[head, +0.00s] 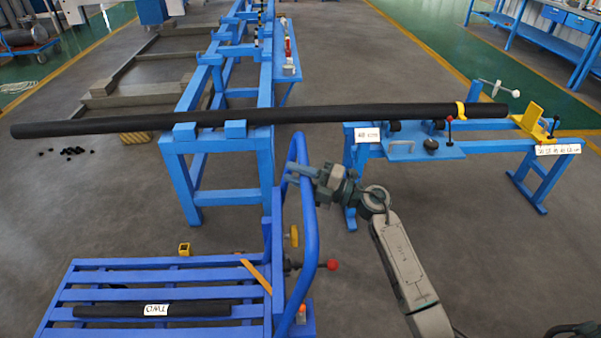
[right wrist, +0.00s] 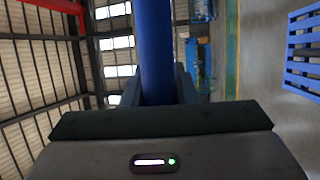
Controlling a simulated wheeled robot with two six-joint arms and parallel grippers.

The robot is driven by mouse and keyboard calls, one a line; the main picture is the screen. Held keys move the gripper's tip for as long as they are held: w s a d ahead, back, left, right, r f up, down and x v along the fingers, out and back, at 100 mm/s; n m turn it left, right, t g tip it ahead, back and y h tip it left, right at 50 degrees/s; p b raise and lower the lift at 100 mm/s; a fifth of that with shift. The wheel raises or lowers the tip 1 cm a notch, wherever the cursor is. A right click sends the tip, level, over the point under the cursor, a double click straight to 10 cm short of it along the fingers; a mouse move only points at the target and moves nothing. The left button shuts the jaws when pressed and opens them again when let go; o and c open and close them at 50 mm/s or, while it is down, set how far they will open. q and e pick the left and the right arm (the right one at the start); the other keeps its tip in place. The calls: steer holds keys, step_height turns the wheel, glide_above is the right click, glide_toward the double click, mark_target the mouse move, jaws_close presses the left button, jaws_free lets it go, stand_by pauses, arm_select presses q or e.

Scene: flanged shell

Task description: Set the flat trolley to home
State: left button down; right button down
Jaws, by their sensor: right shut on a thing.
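The flat trolley (head: 90,296) is a blue slatted platform at the lower left of the head view, with a blue tubular push handle (head: 310,228) standing at its right end. A short black pipe (head: 110,310) with a white label lies on its slats. My right gripper (head: 293,174) is at the upper part of the handle, shut on the blue tube. In the right wrist view the blue tube (right wrist: 156,50) runs between the two fingers. A red-knobbed lever (head: 331,264) and a yellow part (head: 294,236) sit by the handle. My left gripper is not in view.
A long black pipe (head: 330,114) rests across a blue frame stand (head: 215,147) and a blue bench (head: 400,151) ahead. A small yellow block (head: 184,248) is just beyond the trolley's far edge. Small black pieces (head: 72,152) lie on the floor. Grey floor is open at right.

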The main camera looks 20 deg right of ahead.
steer(key=shift+f, duration=0.1)
steer(key=c, duration=1.4)
jaws_free()
steer(key=shift+a, duration=0.1)
steer(key=shift+o, duration=1.2)
steer(key=shift+a, duration=0.1)
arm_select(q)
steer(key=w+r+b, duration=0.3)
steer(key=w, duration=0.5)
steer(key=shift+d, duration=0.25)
arm_select(e)
steer(key=v, duration=1)
steer(key=shift+s+d, duration=0.2)
steer(key=shift+d, duration=0.1)
